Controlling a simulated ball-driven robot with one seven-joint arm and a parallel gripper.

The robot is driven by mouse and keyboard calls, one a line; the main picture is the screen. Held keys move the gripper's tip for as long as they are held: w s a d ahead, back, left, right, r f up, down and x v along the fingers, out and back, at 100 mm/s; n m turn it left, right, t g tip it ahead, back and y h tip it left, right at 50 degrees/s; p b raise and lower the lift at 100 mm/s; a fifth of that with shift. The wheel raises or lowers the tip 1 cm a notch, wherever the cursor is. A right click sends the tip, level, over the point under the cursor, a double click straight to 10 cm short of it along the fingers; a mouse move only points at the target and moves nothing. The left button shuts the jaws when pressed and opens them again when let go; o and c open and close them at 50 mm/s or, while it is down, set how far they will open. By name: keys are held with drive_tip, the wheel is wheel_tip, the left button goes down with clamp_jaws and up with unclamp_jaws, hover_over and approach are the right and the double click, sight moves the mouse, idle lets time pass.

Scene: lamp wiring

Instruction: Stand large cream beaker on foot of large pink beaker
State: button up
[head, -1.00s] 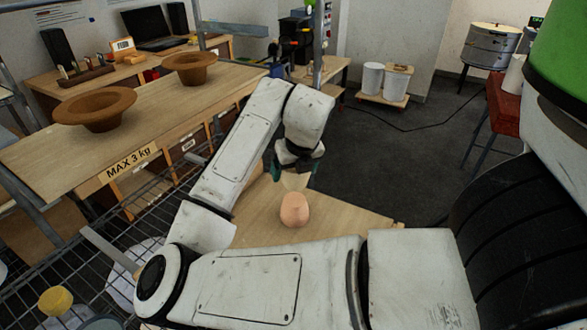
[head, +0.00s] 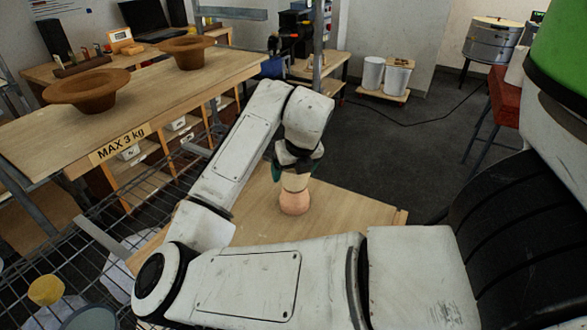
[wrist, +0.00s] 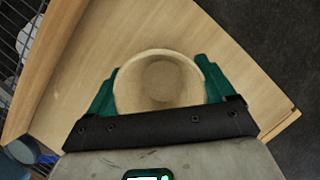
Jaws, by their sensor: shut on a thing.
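The large cream beaker (head: 295,181) is between the fingers of my gripper (wrist: 158,84), which is shut on it. In the wrist view I look down into the cream beaker (wrist: 160,80), its round rim facing up. The large pink beaker (head: 294,203) stands on the wooden table, directly below the cream one in the head view. The cream beaker's lower end meets the pink beaker's top in that view; I cannot tell whether it rests on it. In the wrist view the pink beaker is hidden behind the cream one.
The wooden table (head: 345,222) is otherwise clear around the beakers. A wire rack (head: 95,245) with a yellow-topped item (head: 46,290) is at the left. A long bench with two brown bowls (head: 88,90) stands behind it. Two white bins (head: 385,76) stand on a low platform behind.

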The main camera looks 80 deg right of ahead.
drive_tip(key=shift+f+b, duration=0.35)
drive_tip(key=o, duration=1)
drive_tip(key=v, duration=1)
drive_tip(key=shift+a+r, duration=0.1)
drive_tip(key=shift+r, duration=0.25)
